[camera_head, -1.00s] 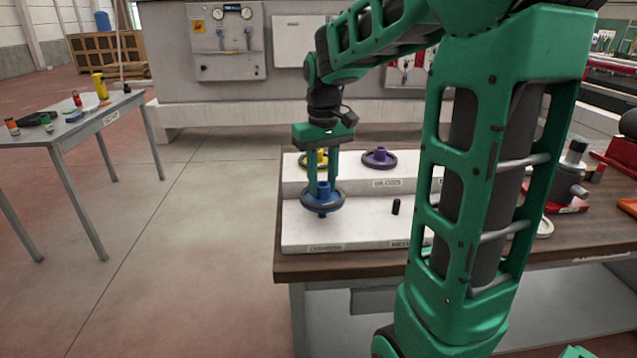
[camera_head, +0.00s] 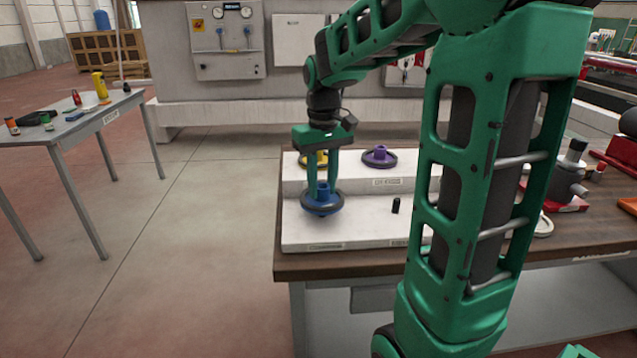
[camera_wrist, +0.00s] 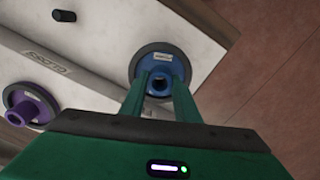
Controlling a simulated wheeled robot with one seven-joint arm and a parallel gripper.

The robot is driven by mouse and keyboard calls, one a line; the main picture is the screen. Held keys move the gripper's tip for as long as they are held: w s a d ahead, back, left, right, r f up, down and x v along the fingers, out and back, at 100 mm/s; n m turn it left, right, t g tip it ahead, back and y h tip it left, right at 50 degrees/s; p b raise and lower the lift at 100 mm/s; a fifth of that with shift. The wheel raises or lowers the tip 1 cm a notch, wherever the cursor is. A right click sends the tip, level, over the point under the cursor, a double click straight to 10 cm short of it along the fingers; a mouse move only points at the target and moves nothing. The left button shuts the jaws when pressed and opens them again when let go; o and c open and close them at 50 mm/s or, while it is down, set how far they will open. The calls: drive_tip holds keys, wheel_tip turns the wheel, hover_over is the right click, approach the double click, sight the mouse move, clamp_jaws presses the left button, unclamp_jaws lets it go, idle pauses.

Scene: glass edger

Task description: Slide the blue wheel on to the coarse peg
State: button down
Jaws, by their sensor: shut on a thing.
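The blue wheel (camera_head: 313,209) has a dark rim and an upright blue hub. My gripper (camera_head: 322,190) points down with its fingers shut on the hub. The wheel is roughly level over the left part of the white rack's front step (camera_head: 366,231), above a front label too small to read for certain. The coarse peg is not visible; the wheel covers that spot, and I cannot tell whether the peg is inside the hub. The wheel also shows in the wrist view (camera_wrist: 153,63), between my gripper's fingers (camera_wrist: 160,82), with a dark bore in its hub.
A bare black peg (camera_head: 396,205) stands to the right on the front step. A yellow wheel (camera_head: 318,158) and a purple wheel (camera_head: 379,157) sit on the raised back step. The wooden bench edge (camera_head: 340,266) is close in front.

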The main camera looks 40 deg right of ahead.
sight(322, 197)
drive_tip(key=shift+f, duration=1.9)
drive_tip(key=c, duration=1.3)
unclamp_jaws()
drive_tip(key=shift+o, duration=0.2)
wheel_tip(322, 197, up, 11)
drive_tip(key=shift+f, duration=0.15)
drive_tip(key=shift+w, duration=0.1)
